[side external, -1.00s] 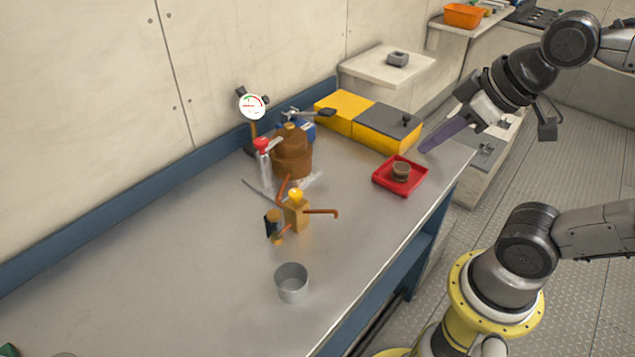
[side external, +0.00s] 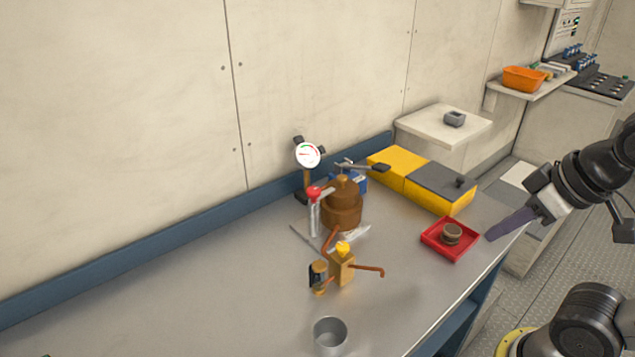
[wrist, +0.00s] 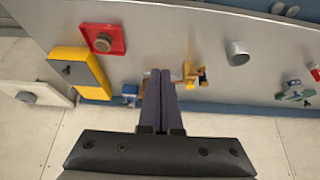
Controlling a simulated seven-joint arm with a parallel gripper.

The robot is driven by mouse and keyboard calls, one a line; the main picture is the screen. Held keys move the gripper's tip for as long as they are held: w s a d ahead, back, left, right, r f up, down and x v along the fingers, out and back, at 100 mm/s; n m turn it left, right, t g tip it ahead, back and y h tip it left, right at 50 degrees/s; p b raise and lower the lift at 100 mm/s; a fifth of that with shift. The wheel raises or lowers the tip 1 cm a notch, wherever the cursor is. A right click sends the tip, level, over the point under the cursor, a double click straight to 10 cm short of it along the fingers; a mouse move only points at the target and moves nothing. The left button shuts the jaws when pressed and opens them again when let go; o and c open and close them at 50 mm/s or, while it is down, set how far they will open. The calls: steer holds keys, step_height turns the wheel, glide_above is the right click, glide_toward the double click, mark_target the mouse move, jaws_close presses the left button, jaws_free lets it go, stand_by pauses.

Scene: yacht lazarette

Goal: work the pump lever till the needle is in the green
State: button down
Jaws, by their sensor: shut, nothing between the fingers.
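A round white gauge (side external: 307,154) stands on a post at the back of the bench. Its dial has green and red marks, but the needle is too small to read surely. A brown rounded body (side external: 342,210) stands in front of it. A lever with a dark grip (side external: 380,167) sticks out to the right behind the brown body's top; I cannot tell what it joins. My gripper (side external: 492,236) is shut and empty, right of the red tray and well away from the lever. In the wrist view my gripper (wrist: 160,72) hides most of the brown body.
The red tray (side external: 432,241) holds a small brown round piece (side external: 452,233). A yellow and grey box (side external: 405,176) lies behind it. A brass fitting with copper pipes (side external: 342,268) and a grey cup (side external: 330,336) stand in front. The bench's left part is clear.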

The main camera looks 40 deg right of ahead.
steer(key=w+d+r+n+g, duration=0.1)
steer(key=w+d+r, duration=0.2)
steer(key=w+r, duration=1.25)
steer(key=m+g, duration=0.1)
steer(key=g, duration=0.1)
glide_above(382, 165)
steer(key=s, duration=0.2)
steer(key=s+x, duration=0.2)
steer(key=x, duration=0.6)
steer(key=shift+w+a, duration=0.1)
steer(key=x, duration=0.4)
steer(key=s+x, duration=0.1)
steer(key=x, duration=0.7)
steer(key=shift+s+f, duration=0.15)
steer(key=shift+f, duration=0.3)
steer(key=shift+s+f, duration=0.1)
steer(key=shift+f, duration=0.5)
